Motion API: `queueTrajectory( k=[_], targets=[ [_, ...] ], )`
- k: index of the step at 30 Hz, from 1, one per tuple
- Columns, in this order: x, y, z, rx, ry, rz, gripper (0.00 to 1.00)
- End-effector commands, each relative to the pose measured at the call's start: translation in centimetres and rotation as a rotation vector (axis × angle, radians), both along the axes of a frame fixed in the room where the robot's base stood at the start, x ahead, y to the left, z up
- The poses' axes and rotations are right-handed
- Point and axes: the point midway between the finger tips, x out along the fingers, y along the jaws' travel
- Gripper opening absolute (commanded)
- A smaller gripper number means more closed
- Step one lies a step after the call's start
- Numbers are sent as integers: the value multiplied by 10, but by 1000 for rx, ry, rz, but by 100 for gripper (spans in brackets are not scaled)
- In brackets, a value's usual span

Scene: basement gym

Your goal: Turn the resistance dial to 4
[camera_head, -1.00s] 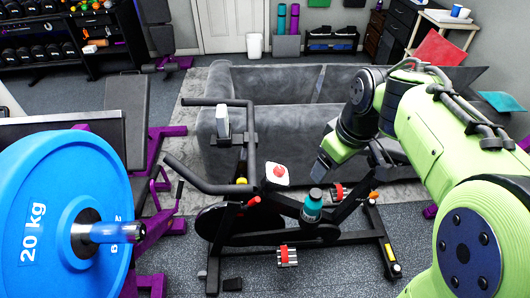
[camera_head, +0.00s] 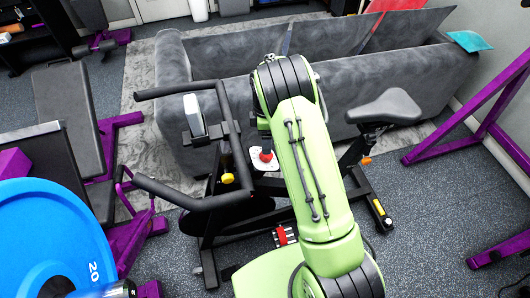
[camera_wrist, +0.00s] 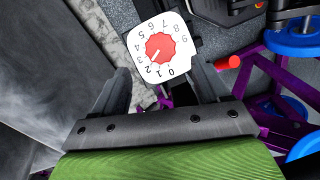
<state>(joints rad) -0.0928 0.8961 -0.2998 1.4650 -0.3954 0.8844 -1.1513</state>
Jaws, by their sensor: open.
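The resistance dial is a red faceted knob (camera_wrist: 160,47) on a white plate (camera_wrist: 180,62) printed with numbers in the wrist view. A pale mark on the knob seems to point lower left, near the 2. In the head view the red knob (camera_head: 265,155) and white plate (camera_head: 262,167) sit on the exercise bike's frame, partly behind my arm. My gripper (camera_wrist: 158,70) is open and empty, one finger on each side below the dial in the wrist view. In the head view the gripper is mostly hidden by the arm, close to the dial.
The bike's handlebars (camera_head: 190,200) stand left of the arm and its saddle (camera_head: 385,107) right. A grey sofa (camera_head: 390,75) is behind. In the wrist view a red cylinder (camera_wrist: 228,62) sits right of the dial. A blue weight plate (camera_head: 45,245) is at lower left.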

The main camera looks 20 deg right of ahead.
Motion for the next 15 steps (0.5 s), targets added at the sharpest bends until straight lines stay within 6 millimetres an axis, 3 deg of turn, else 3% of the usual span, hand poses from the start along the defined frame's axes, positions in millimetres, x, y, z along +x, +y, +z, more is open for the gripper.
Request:
queueTrajectory(
  k=[1, 6, 10, 15],
  targets=[
    [-3, 0, -16, -1, 4, -1, 75],
    [-6, 2, -50, -1, 2, 0, 75],
    [-7, 2, -64, 0, 0, 0, 75],
    [-8, 2, -66, 1, -2, 0, 75]
  ],
)
